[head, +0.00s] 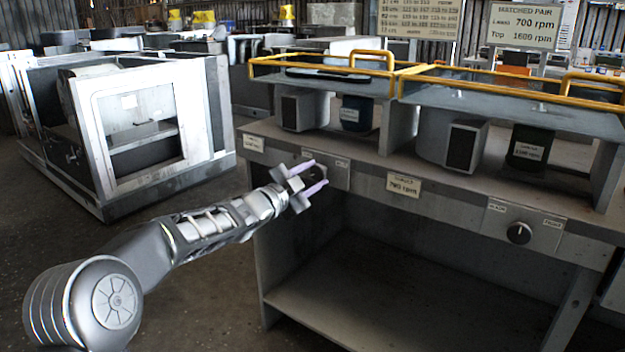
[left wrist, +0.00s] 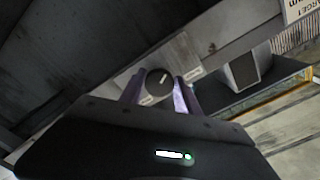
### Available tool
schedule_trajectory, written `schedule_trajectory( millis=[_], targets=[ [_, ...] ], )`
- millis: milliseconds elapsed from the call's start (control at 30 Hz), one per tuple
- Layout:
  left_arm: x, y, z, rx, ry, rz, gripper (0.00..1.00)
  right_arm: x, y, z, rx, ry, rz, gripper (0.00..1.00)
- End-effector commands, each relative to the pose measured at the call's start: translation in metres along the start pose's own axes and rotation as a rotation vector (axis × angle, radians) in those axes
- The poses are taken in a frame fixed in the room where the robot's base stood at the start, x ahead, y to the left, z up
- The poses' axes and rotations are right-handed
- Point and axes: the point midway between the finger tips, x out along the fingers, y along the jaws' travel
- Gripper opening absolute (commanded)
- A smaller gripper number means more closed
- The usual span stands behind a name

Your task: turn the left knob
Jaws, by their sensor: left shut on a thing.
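The left knob (left wrist: 159,82) is a round dark dial with a light pointer line, on a pale plate of the bench's front panel. My left gripper (head: 318,180) reaches it from the front left, its two purple fingers on either side of the knob. In the left wrist view the fingers (left wrist: 158,95) are closed on the knob's sides. In the head view the gripper covers part of the knob and its plate. My right gripper does not show.
A second dark knob (head: 519,233) sits on the panel to the right. The bench's lower shelf (head: 370,300) is bare. A white cabinet (head: 140,125) stands at the left.

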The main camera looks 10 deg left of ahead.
Motion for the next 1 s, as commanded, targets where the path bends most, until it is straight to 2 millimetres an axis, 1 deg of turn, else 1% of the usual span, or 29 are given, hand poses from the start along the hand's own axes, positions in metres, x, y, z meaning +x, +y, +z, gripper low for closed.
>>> schedule_trajectory(
  millis=[467,500,733,1000],
  targets=[
    [-0.0001,0.0006,0.0007,0.021,-0.001,0.001,0.0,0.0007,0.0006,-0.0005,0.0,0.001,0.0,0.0],
    [-0.0001,0.0006,0.0007,0.02,-0.001,0.001,0.42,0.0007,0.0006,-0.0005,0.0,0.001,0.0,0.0],
    [0.0,0.0003,0.0004,0.02,-0.001,0.001,0.6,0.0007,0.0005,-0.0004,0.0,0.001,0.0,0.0],
    [-0.001,-0.0001,0.0001,0.02,0.0,0.0,0.6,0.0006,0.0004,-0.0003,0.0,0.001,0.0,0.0]
  ],
)
